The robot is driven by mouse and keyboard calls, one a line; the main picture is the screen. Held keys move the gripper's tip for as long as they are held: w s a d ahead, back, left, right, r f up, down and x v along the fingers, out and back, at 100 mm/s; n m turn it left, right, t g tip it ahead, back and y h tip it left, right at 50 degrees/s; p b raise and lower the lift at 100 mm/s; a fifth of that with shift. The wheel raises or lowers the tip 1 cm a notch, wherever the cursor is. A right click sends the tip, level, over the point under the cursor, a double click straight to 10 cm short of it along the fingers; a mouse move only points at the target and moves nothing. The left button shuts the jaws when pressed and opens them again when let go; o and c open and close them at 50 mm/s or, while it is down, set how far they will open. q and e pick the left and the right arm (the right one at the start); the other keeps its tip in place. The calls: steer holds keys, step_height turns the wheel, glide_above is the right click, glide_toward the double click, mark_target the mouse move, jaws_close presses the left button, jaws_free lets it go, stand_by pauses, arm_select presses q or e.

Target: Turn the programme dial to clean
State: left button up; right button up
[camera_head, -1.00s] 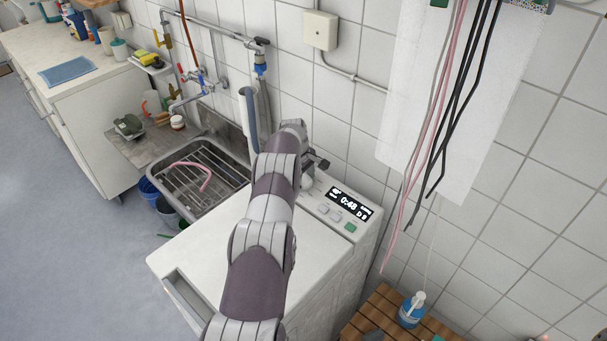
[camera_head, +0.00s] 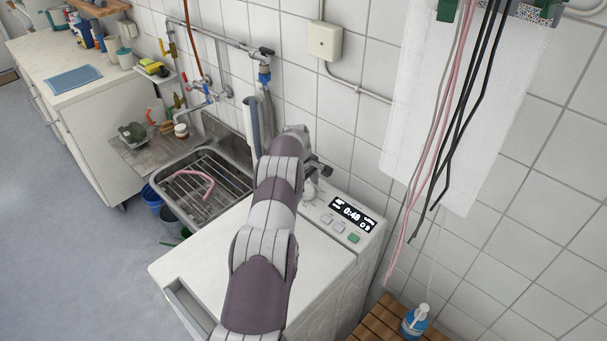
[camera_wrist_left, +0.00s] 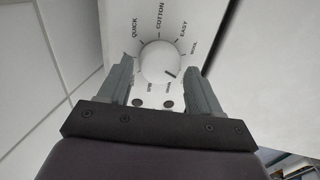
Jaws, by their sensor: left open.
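The programme dial (camera_wrist_left: 160,62) is a round white knob on the washing machine's panel. Printed words ring it, with QUICK, COTTON and EASY readable at the top; the lower labels are too small to read surely. Its dark pointer mark faces the lower right. My left gripper (camera_wrist_left: 159,78) is open, with one finger on each side of the dial; I cannot tell whether they touch it. In the head view, my left gripper (camera_head: 319,168) is at the panel's left end, partly covering the dial (camera_head: 309,191). My right gripper is not in view.
The washing machine (camera_head: 190,262) has a lit display (camera_head: 352,214) showing 0:48, with buttons below. A metal sink (camera_head: 203,183) stands left of it. Cables (camera_head: 455,120) hang over a white sheet at right. A blue bottle (camera_head: 414,320) stands on a wooden slatted surface (camera_head: 378,322).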

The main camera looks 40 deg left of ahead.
arm_select(q)
steer(key=r, duration=0.4)
steer(key=shift+s+r, duration=0.35)
steer(key=shift+s, duration=0.05)
step_height(320, 180, up, 6)
steer(key=s+p, duration=0.1)
steer(key=p, duration=0.1)
steer(key=shift+s, duration=0.2)
steer(key=shift+a, duration=0.1)
